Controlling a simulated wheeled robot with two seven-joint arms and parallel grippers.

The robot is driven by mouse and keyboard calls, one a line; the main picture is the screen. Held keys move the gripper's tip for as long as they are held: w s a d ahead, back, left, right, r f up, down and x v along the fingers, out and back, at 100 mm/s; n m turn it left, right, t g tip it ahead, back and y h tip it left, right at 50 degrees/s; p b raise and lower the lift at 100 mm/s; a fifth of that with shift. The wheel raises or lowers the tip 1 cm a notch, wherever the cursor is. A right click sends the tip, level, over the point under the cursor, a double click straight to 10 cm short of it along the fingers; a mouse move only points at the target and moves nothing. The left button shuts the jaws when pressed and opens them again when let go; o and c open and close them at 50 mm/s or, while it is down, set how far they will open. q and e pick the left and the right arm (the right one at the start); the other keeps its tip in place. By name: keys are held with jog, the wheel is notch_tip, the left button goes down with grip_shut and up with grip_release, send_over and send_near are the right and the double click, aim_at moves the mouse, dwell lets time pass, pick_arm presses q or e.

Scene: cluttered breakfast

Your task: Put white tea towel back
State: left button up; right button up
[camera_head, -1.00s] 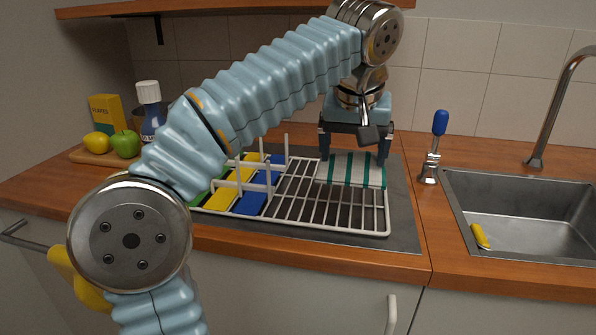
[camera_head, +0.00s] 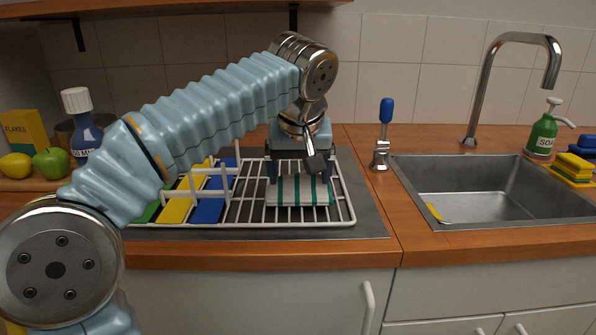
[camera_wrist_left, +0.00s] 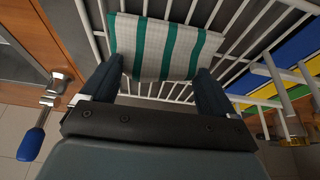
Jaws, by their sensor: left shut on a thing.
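The tea towel (camera_head: 300,192) is white with green stripes and lies folded on the wire dish rack (camera_head: 345,205). My left gripper (camera_head: 298,176) reaches down onto it from above and is shut on it. In the left wrist view the towel (camera_wrist_left: 165,45) sits between the two fingers (camera_wrist_left: 158,85), with the rack's wires around and under it. My right gripper is not in view.
Several coloured boards (camera_head: 208,205) stand in the rack's left part, beside white prongs. A chrome lever with a blue handle (camera_head: 386,110) stands right of the rack, before the sink (camera_head: 480,190). A bottle (camera_head: 80,125) and fruit are at left.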

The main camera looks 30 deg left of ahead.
pick_arm(q)
jog(key=o, duration=0.8)
jog(key=shift+c, duration=0.2)
jog(key=shift+r, duration=0.2)
jog(key=p+v, duration=0.2)
jog(key=v, duration=1)
jog(key=shift+d+f, duration=0.1)
jog(key=shift+d, duration=0.05)
